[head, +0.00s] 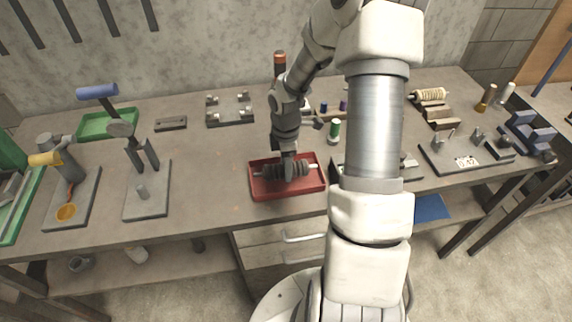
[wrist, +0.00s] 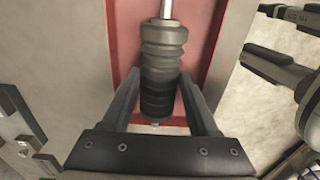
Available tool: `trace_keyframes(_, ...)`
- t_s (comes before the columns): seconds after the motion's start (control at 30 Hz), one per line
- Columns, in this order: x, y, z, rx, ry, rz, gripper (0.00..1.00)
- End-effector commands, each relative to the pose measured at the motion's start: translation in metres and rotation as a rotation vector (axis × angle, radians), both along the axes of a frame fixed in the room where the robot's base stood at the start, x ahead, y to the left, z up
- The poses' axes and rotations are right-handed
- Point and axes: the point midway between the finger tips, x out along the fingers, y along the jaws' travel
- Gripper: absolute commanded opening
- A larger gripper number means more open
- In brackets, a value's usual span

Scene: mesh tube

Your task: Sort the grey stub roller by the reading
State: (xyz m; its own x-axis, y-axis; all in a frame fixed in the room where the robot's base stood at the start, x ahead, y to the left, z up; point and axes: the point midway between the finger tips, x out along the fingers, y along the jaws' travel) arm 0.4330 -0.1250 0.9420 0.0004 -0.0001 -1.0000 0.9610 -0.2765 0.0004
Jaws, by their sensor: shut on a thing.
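The grey stub roller (head: 298,170) is dark and ribbed, with a pale metal shaft showing at its ends. It lies across the red tray (head: 259,188), low over or on its floor; I cannot tell which. In the wrist view the roller (wrist: 164,55) runs lengthwise over the red tray (wrist: 110,12). My gripper (head: 287,172) is shut on the roller, and in the wrist view its two fingers (wrist: 158,92) flank the ribbed body. The gauge with a display (head: 467,161) reading about 0.42 sits on a dark plate at the right.
A green tray (head: 108,124) stands at the back left, and a dark plate with several pale posts (head: 230,112) at the back. Fixtures (head: 146,190) stand on the left. A green-and-white spool (head: 334,130) stands behind the red tray. The bench between the red tray and left fixtures is clear.

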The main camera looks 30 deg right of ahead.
Motion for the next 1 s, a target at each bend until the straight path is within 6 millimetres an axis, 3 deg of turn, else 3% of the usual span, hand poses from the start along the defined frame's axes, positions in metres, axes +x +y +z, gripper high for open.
trace_keyframes(0.77,0.0005,0.0,-0.0093,0.0,-0.001,0.0,0.0)
trace_keyframes(0.8,0.0005,0.0,-0.0086,-0.001,-0.002,0.0,0.68)
trace_keyframes(0.93,0.0004,0.0,-0.0087,0.0,-0.001,0.0,0.91)
trace_keyframes(1.0,0.0003,0.0,-0.0087,0.0,-0.001,0.0,0.95)
